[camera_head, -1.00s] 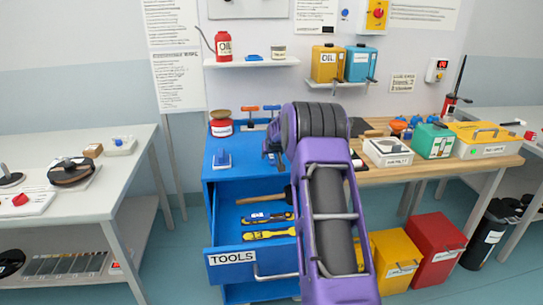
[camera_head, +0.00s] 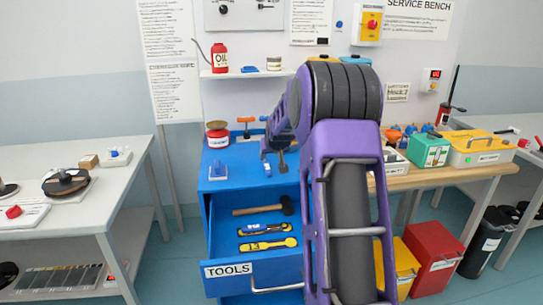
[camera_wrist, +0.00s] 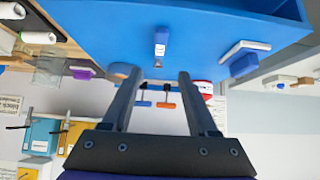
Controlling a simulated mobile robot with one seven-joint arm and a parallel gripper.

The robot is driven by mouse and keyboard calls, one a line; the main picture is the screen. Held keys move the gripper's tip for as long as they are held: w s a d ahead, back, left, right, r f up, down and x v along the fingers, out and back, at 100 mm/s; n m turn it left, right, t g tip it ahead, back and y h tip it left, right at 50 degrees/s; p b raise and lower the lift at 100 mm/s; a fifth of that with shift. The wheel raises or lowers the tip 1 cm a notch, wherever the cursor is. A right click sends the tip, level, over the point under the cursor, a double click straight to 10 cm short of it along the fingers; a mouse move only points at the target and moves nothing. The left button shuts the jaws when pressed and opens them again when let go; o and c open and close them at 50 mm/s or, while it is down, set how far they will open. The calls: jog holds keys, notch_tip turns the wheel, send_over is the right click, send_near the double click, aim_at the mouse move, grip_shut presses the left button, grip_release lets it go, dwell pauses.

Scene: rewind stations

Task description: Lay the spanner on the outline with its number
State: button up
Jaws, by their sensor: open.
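A yellow spanner shape (camera_head: 267,244) marked 13 lies in the open blue drawer (camera_head: 238,270) labelled TOOLS. Just behind it is a blue-and-yellow spanner shape (camera_head: 264,229) with a number too small to read. I cannot tell which of them is a loose spanner and which is a printed outline. My gripper (camera_head: 277,160) is over the blue cabinet top, behind the drawer, partly hidden by my purple arm. In the wrist view my gripper (camera_wrist: 158,80) has its two dark fingers apart, with nothing between them.
A hammer (camera_head: 264,208) lies at the back of the drawer. A wooden bench (camera_head: 440,177) stands right, a white table (camera_head: 100,205) left.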

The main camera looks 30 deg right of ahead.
jog(key=shift+o, duration=0.2)
jog(key=b+v, duration=0.2)
jog(key=v, duration=0.1)
jog(key=b+v, duration=0.1)
jog(key=v, duration=0.1)
jog(key=shift+s+a+f, duration=0.1)
jog(key=shift+s+f, duration=0.05)
jog(key=shift+s, duration=0.35)
send_near(268, 167)
jog(key=shift+w+f, duration=0.7)
jog(key=shift+f, duration=0.3)
jog(key=shift+b+x, duration=0.35)
jog(key=shift+x, duration=2.85)
jog(key=shift+w+r, duration=0.15)
grip_shut()
